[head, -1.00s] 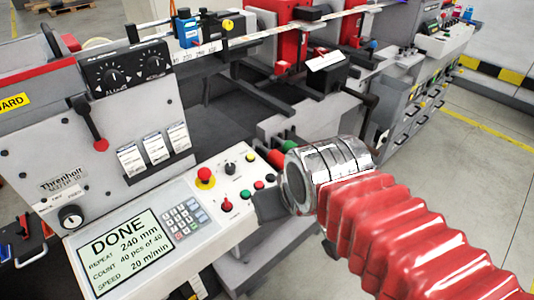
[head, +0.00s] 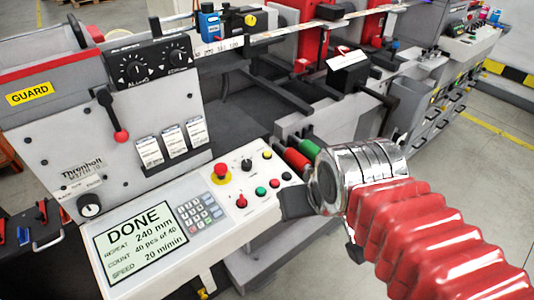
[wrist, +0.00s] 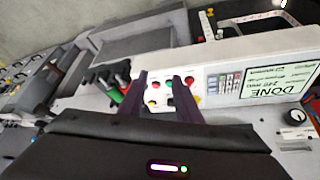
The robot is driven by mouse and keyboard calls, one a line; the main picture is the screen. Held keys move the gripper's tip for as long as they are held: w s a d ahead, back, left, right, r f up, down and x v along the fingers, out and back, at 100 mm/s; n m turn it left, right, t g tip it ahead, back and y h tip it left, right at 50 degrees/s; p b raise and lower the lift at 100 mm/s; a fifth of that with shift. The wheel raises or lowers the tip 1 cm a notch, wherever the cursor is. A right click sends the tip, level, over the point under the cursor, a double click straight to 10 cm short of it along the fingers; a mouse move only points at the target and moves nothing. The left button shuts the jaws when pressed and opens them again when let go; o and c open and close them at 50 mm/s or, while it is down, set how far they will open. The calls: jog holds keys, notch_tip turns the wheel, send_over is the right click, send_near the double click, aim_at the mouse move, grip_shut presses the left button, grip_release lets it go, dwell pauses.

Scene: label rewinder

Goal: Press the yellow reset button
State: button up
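The control panel (head: 222,222) carries several buttons and a screen reading DONE. The small yellow button (head: 267,155) appears at the far right of the panel's back row. It also shows in the wrist view between my fingers (wrist: 153,103). My gripper (head: 295,203) is at the panel's right end, to the right of and nearer than the button, apart from it. In the wrist view my two dark fingers (wrist: 160,77) are spread with nothing between them, over the button area. The left finger covers part of the panel. The fingertips are mostly hidden in the head view.
A red mushroom button (head: 221,172) on a yellow collar, a black knob (head: 246,164) and green (head: 260,190) and red (head: 274,183) buttons are close by. Red and green cylinders (head: 297,157) stick out beside my wrist. Clear floor (head: 490,170) lies at the right.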

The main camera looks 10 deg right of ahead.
grip_shut()
dwell(1.5)
